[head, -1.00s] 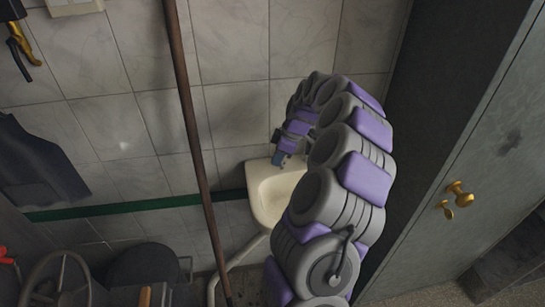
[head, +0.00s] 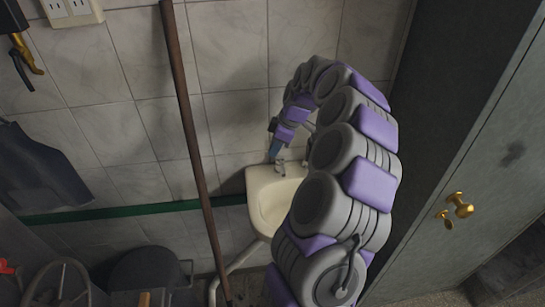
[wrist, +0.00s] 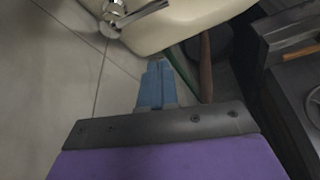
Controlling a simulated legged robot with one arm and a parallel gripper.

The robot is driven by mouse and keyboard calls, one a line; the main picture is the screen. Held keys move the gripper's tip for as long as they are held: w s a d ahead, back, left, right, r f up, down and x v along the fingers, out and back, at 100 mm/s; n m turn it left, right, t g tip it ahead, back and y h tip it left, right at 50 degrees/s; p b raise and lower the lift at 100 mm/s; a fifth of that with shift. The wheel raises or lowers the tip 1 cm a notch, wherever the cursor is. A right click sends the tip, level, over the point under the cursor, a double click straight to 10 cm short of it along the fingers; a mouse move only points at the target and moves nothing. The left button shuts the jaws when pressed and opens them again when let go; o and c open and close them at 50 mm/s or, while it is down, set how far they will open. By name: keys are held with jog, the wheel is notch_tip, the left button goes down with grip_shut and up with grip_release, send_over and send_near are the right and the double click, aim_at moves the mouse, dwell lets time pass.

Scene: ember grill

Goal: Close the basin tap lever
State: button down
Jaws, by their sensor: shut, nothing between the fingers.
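The cream basin (head: 262,212) is fixed to the tiled wall, partly hidden behind my arm in the head view. A small chrome tap (head: 281,168) stands at its back edge. In the wrist view the tap (wrist: 112,22) is at the top left, with its metal lever (wrist: 146,11) pointing right over the basin (wrist: 185,22). My gripper (head: 273,155) is just above and left of the tap in the head view. In the wrist view its blue fingers (wrist: 157,68) are shut and empty, below the basin edge in the picture and apart from the lever.
A long brown pole (head: 190,130) stands upright left of the basin. A grey cabinet door with brass knobs (head: 460,205) is at the right. A dark round bin (head: 150,268) and a handwheel (head: 58,285) are at the lower left. The wall above the basin is clear.

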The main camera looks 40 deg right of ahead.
jog(key=w+a+r+m+h+p, duration=0.25)
jog(key=w+a+r+m, duration=0.25)
jog(key=a+r, duration=0.4)
jog(key=m+g+h, duration=0.3)
jog(key=m+h, duration=0.4)
jog(key=m, duration=0.4)
send_near(282, 167)
jog(key=f, duration=0.2)
jog(key=w+f, duration=0.1)
jog(key=w+a+f, duration=0.1)
jog(key=f, duration=0.1)
jog(key=shift+w+a+f+p, duration=0.1)
jog(key=shift+w+f+p, duration=0.05)
jog(key=shift+f+p, duration=0.2)
jog(key=s+d, duration=0.2)
jog(key=d, duration=0.1)
jog(key=shift+s+d+f+b, duration=0.1)
jog(key=shift+d+f+b, duration=0.1)
jog(key=shift+f+b, duration=0.15)
